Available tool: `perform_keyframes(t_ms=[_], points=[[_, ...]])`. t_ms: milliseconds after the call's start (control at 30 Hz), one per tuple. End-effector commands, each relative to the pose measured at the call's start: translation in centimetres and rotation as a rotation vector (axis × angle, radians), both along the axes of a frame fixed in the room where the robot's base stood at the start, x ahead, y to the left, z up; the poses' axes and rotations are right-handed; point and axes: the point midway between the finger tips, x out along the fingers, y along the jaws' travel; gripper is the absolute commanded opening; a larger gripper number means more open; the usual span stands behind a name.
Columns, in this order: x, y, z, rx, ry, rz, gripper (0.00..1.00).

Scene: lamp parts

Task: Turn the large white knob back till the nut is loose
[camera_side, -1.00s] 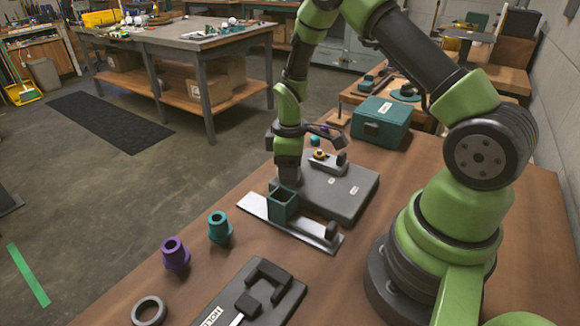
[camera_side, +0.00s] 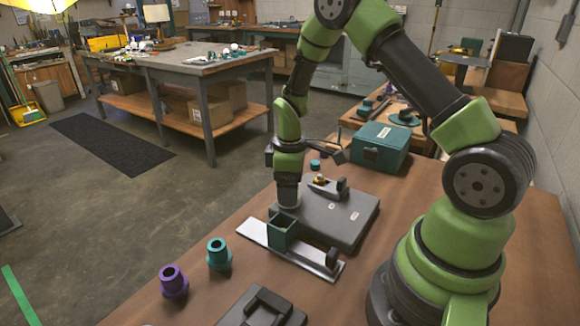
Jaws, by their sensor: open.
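A small brass-coloured piece (camera_side: 319,180), perhaps the nut, sits on the back part of a grey fixture (camera_side: 345,222). A dark upright block (camera_side: 342,187) stands just right of it. My gripper (camera_side: 342,150) is open, above and behind the brass-coloured piece, with clear space between them. Its fingers look empty. My wrist hangs at the fixture's left edge and hides part of that side.
A teal open-topped box (camera_side: 282,234) stands on a pale metal strip (camera_side: 318,258) before the fixture. A teal case (camera_side: 380,147) is behind right. Purple (camera_side: 173,283) and teal (camera_side: 219,256) collars stand front left. A dark holder (camera_side: 262,308) lies at the front edge.

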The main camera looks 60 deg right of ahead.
Motion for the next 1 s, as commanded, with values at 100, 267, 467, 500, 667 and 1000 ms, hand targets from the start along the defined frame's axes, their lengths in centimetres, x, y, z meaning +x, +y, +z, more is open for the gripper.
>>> perform_keyframes(t_ms=[100,267,467,500,667,1000], points=[[0.1,0.0,2.7,-0.002,-0.007,0.000,0.80],[0.1,0.0,5.6,-0.002,-0.005,0.000,0.80],[0.0,0.0,7.5,0.000,-0.002,0.000,0.80],[0.0,0.0,7.6,0.000,-0.001,0.001,0.80],[0.0,0.0,7.7,0.000,0.000,0.001,0.80],[-0.5,1.3,11.2,0.001,-0.072,-0.083,0.80]])
